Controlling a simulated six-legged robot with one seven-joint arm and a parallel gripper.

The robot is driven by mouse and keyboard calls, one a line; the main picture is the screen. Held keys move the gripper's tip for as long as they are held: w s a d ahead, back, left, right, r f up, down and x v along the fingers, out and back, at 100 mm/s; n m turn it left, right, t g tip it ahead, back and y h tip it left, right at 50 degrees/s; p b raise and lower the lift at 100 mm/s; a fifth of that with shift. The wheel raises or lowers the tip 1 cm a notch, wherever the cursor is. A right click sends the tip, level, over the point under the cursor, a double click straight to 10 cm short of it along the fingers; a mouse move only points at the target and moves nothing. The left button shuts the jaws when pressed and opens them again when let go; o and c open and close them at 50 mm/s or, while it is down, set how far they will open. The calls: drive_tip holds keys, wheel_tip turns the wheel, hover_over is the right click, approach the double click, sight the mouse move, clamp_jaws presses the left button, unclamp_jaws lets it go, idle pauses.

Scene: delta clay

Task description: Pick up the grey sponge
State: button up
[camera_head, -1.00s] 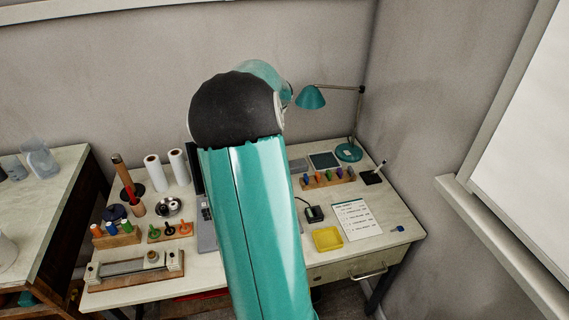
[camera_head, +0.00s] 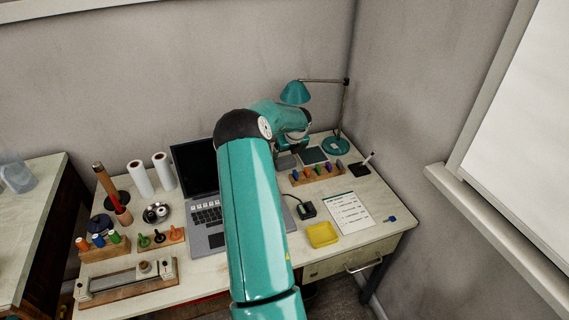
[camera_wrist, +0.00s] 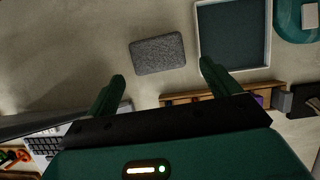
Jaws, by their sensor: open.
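The grey sponge (camera_wrist: 158,54) is a dark, speckled rounded block lying flat on the desk in the wrist view. It lies just beyond my fingertips, between their lines, and they do not touch it. My gripper (camera_wrist: 162,72) is open and empty, with its two green fingers spread wider than the sponge. In the head view the sponge (camera_head: 287,161) shows as a small grey patch at the back of the desk, partly hidden by my arm's end above it.
A dark square tray with a pale rim (camera_wrist: 234,35) lies close right of the sponge. A wooden rack with coloured pieces (camera_head: 318,174) stands in front. The open laptop (camera_head: 196,168) is to the left, and the teal lamp (camera_head: 296,92) rises behind. Left of the sponge is bare desk.

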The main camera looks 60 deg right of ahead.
sight(285, 160)
drive_tip(key=x, duration=0.6)
drive_tip(key=shift+w, duration=0.2)
drive_tip(key=shift+r, duration=0.1)
drive_tip(key=shift+c, duration=0.2)
drive_tip(key=c, duration=0.7)
